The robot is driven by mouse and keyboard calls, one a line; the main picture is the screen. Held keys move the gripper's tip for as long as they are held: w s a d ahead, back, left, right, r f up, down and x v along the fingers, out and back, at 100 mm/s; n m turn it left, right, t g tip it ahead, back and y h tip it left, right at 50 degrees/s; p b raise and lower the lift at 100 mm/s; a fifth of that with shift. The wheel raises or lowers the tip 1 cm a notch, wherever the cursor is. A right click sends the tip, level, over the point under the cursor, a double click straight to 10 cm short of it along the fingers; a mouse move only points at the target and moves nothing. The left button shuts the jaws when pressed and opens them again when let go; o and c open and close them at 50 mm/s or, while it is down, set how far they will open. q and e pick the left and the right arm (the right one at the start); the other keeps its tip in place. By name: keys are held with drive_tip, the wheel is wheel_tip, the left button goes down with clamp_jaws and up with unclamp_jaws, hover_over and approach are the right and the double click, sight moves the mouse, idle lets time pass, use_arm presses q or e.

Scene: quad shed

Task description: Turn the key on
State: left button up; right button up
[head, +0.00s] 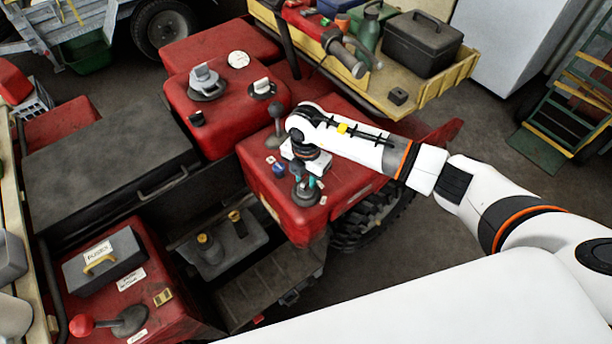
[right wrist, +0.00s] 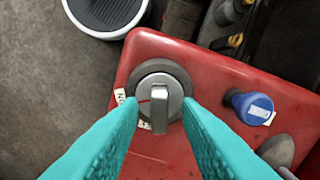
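The key (right wrist: 159,108) is a flat grey metal tab standing on a round metal switch with a dark collar, on the red panel (right wrist: 215,75). A red mark shows on the switch to the left of the tab. In the head view the switch (head: 305,197) is partly hidden under my gripper. My right gripper (head: 307,182) points down over it. In the right wrist view its teal fingers (right wrist: 162,103) are apart, one on each side of the key, with gaps visible. I cannot tell their height over the panel. My left gripper is not in view.
A blue knob (head: 278,168) and a grey-black lever (head: 275,112) stand on the same panel, close to my gripper. A dark tank (head: 222,250) with yellow caps is to the left. A yellow cargo rack (head: 440,92) with a toolbox is behind.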

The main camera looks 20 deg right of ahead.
wheel_tip(320, 180, up, 7)
drive_tip(key=p, duration=0.4)
drive_tip(key=shift+p, duration=0.35)
drive_tip(key=shift+f, duration=0.1)
